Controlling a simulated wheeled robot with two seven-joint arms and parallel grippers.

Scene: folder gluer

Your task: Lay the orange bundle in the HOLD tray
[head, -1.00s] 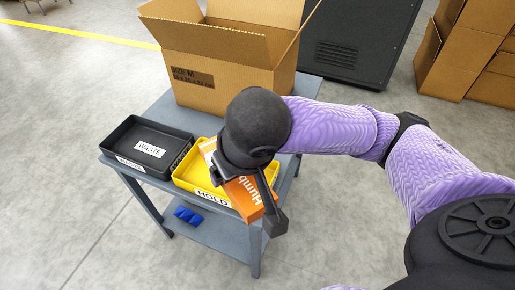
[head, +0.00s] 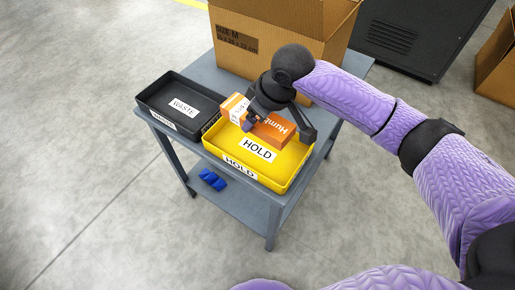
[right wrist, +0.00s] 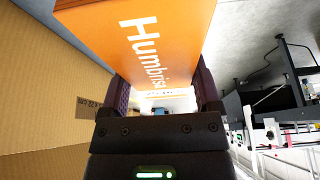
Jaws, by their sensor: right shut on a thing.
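The orange bundle (head: 274,128), with white lettering and a white part at its left end, is in my right gripper (head: 283,116). The right gripper is shut on it and covers its middle in the head view. The bundle is over the back part of the yellow HOLD tray (head: 297,178); I cannot tell whether it touches the tray. In the right wrist view the bundle (right wrist: 150,35) sits between the two fingers of the gripper (right wrist: 160,95). The tray's front part is bare, with a HOLD label on its floor. My left gripper is not in view.
A black WASTE tray (head: 165,90) stands left of the HOLD tray on the grey cart (head: 205,72). A large open cardboard box (head: 250,40) stands behind. Blue items (head: 212,180) lie on the lower shelf. A dark cabinet (head: 400,35) is at the back right.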

